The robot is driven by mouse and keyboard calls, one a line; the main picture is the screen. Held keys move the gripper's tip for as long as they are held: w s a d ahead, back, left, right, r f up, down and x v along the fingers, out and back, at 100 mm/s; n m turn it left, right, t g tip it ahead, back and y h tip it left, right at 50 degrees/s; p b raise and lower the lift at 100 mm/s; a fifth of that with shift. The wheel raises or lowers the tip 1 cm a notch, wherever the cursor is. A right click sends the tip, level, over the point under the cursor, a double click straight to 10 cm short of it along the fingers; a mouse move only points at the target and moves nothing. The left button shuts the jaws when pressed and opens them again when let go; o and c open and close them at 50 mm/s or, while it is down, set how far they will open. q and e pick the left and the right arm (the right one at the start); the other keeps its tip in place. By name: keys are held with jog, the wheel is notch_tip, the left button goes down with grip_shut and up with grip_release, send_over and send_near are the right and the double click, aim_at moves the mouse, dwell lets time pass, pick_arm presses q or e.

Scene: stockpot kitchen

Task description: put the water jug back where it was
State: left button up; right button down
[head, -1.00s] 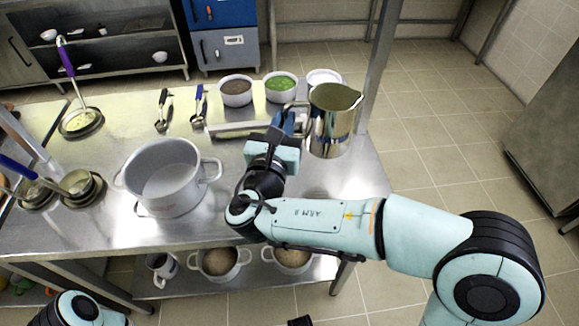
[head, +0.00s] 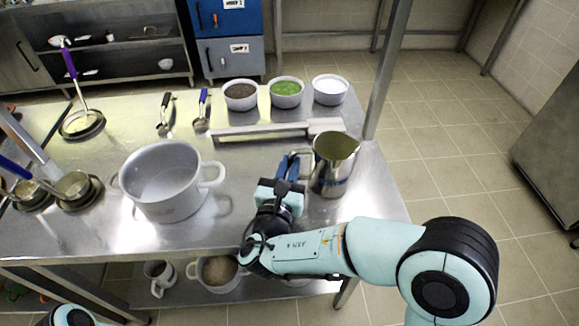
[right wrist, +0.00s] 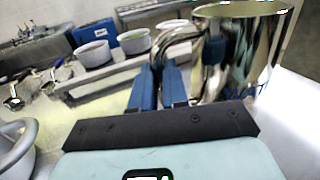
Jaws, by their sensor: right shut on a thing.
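The water jug (head: 334,165) is a shiny metal pitcher with a spout, upright at the right end of the steel table. My right gripper (head: 291,164) is shut on its handle, to the left of the jug's body. In the right wrist view the jug (right wrist: 240,50) fills the upper right, with blue lettering low on its side. There the blue fingers of my right gripper (right wrist: 160,88) close around the curved handle. I cannot tell for sure whether the jug's base touches the table. My left gripper is not in view; only a bit of my left arm shows.
A big grey pot (head: 165,182) stands left of my right gripper. Bowls of dark (head: 240,96), green (head: 287,94) and white (head: 330,90) contents line the back edge, behind a metal bar (head: 270,132). Ladles lie at left. A post (head: 385,70) rises behind the jug.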

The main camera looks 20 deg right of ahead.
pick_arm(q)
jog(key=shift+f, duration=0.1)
pick_arm(e)
jog(key=shift+f, duration=0.1)
jog(key=shift+f, duration=0.1)
jog(key=c, duration=1.1)
grip_release()
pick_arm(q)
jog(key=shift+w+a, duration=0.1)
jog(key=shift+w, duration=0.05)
pick_arm(e)
jog(key=shift+s+a+r, duration=0.15)
jog(key=shift+r, duration=0.1)
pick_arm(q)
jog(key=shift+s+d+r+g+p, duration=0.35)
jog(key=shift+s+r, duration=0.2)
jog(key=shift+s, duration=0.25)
pick_arm(e)
jog(key=v, duration=1.1)
jog(key=shift+s+a+f, duration=0.1)
jog(key=shift+s+a, duration=0.05)
jog(key=shift+s, duration=0.15)
